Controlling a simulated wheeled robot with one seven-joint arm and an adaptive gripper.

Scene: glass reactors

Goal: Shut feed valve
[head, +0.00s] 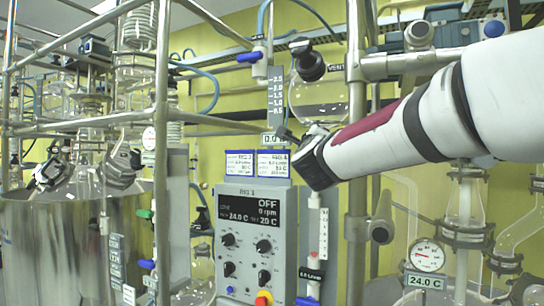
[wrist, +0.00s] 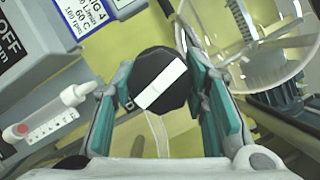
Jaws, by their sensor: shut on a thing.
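A black valve knob (wrist: 160,80) with a white diagonal stripe sits between the teal fingers of my gripper (wrist: 158,72) in the wrist view. The fingers are shut on it from both sides. I take it for the feed valve handle, though no label on it can be read. In the head view my arm reaches in from the right, and my gripper (head: 291,135) is at the column below the round glass vessel (head: 320,103). The held knob is mostly hidden there by the dark wrist end.
Another black knob (head: 308,66) beside a VENT label is above the vessel. A control panel (head: 250,245) reading OFF stands below left of my gripper. A steel post (head: 356,200) and glassware are close on the right. A large steel vessel (head: 55,250) stands at left.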

